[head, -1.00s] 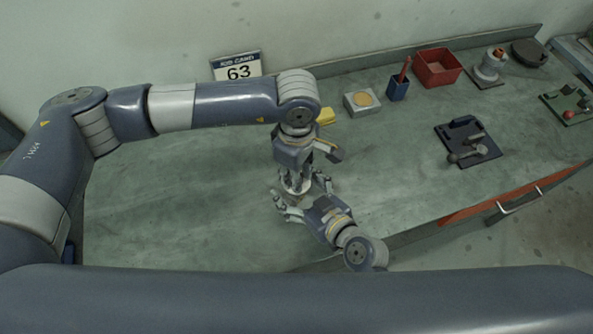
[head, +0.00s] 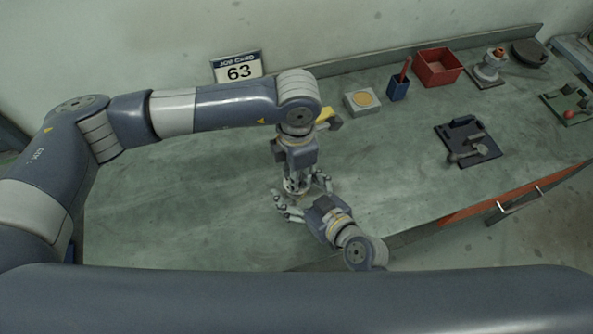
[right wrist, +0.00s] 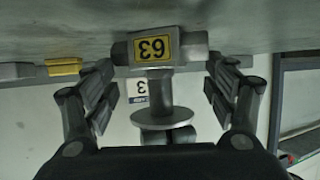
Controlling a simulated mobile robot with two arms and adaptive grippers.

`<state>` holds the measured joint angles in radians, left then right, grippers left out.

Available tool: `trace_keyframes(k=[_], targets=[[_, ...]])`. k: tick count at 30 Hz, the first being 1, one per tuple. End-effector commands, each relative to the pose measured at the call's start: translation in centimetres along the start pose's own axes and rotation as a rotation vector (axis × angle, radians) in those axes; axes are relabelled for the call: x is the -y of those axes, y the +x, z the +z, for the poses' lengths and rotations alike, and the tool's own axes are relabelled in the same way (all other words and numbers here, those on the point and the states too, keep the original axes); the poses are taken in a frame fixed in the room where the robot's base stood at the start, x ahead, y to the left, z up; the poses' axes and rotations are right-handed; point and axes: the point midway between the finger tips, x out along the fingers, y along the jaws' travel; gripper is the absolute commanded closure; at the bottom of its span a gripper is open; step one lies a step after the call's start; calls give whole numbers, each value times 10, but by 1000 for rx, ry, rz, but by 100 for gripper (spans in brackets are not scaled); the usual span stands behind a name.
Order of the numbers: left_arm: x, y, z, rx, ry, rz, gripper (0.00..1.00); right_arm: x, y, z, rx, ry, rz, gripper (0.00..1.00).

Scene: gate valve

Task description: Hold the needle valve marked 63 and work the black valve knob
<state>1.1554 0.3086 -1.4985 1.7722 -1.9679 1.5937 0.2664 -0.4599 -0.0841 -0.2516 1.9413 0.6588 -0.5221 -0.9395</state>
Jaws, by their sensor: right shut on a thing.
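The needle valve with a yellow 63 label (right wrist: 153,48) appears upside down in the right wrist view. Its stem leads to a round grey disc (right wrist: 162,116); a dark part (right wrist: 165,136) beyond it is partly hidden by my gripper. In the head view, only the valve's pale round part (head: 294,188) shows between the grippers. My right gripper (head: 304,196) is shut on the valve body, with one finger on each side. My left gripper (head: 296,178) points down over the valve's top. Its fingertips and the black knob are too hidden to show whether it grips.
A 63 job card (head: 238,69) stands at the wall. A yellow object (head: 325,115) is partly behind the left wrist. A grey block (head: 362,102), blue cup (head: 398,88), red bin (head: 437,67) and black tool tray (head: 468,141) are to the right. The left bench area is clear.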

Motion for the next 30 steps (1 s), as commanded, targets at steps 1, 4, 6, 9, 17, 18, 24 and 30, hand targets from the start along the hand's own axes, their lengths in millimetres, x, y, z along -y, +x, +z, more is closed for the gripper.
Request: trace_keyframes(k=[1,4,6,9,17,18,24,30], targets=[[0,0,0,1,-44,1,100,0,0,3,6,-1,-1,60],[0,0,1,2,-139,1,100,0,0,3,6,-1,-1,60],[0,0,1,2,-205,1,100,0,0,3,6,-1,-1,60],[0,-1,1,2,-300,1,100,0,0,3,6,-1,-1,60],[0,0,1,2,-527,0,100,0,0,3,6,-1,-1,60],[0,-1,1,3,-558,0,100,0,0,3,6,-1,-1,60],[0,-1,1,3,-683,1,100,0,0,3,6,-1,-2,60],[0,-1,1,2,-759,2,100,0,0,3,6,-1,-2,60]])
